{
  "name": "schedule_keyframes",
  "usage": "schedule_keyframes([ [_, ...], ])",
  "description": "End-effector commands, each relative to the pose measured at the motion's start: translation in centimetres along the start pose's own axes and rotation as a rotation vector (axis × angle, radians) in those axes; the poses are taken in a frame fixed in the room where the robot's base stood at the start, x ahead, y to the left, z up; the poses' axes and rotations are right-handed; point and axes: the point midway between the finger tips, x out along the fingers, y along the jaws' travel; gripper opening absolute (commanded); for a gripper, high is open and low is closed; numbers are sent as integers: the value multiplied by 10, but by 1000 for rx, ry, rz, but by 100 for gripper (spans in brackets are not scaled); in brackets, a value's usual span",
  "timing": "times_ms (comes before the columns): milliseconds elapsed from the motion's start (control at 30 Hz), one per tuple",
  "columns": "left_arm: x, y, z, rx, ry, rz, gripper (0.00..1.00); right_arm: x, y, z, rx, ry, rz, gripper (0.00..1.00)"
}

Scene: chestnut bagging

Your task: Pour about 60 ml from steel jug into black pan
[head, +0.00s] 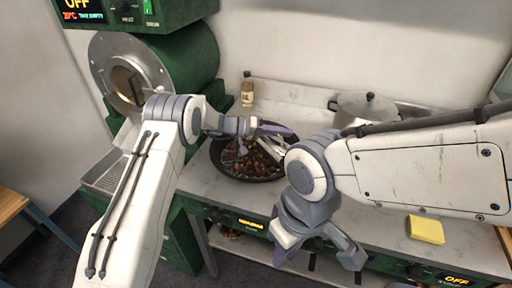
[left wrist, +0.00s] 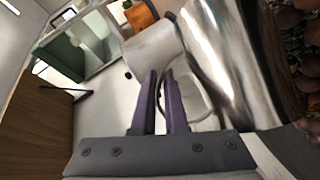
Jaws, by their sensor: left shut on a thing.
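The black pan (head: 222,165) sits on the counter and holds many brown chestnuts (head: 250,161). My left gripper (head: 275,130) is above the pan's far right side. It is shut on the handle of the steel jug (head: 272,147), which is over the pan and looks tilted. In the left wrist view the purple fingers are at the jug's handle and the shiny jug body (left wrist: 222,60) is beside them, with chestnuts (left wrist: 302,45) at the right edge. The jug's mouth and any liquid are not clear. My right gripper (head: 316,262) is empty and open, in front of the counter.
A green roaster (head: 190,58) with a steel door stands at the left. A small jar (head: 247,94) is behind the pan. A lidded pot (head: 364,108) stands at the back right, partly behind my right arm. A yellow sponge (head: 426,230) lies on the counter at the right.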

Motion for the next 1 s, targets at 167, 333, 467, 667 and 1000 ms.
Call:
schedule_keyframes([
  [167,-2,0,-2,-7,3,7,0,3,0,0,0,0,0,21],
  [333,2,6,0,9,-3,-9,0,-9,-1,0,0,0,0,21],
  [467,11,8,12,58,-14,-57,0,-25,-2,-2,0,1,0,21],
  [667,19,5,24,174,-30,-159,0,3,0,0,0,0,0,21],
  [1000,24,6,29,251,-42,-228,0,22,2,1,0,0,0,21],
])
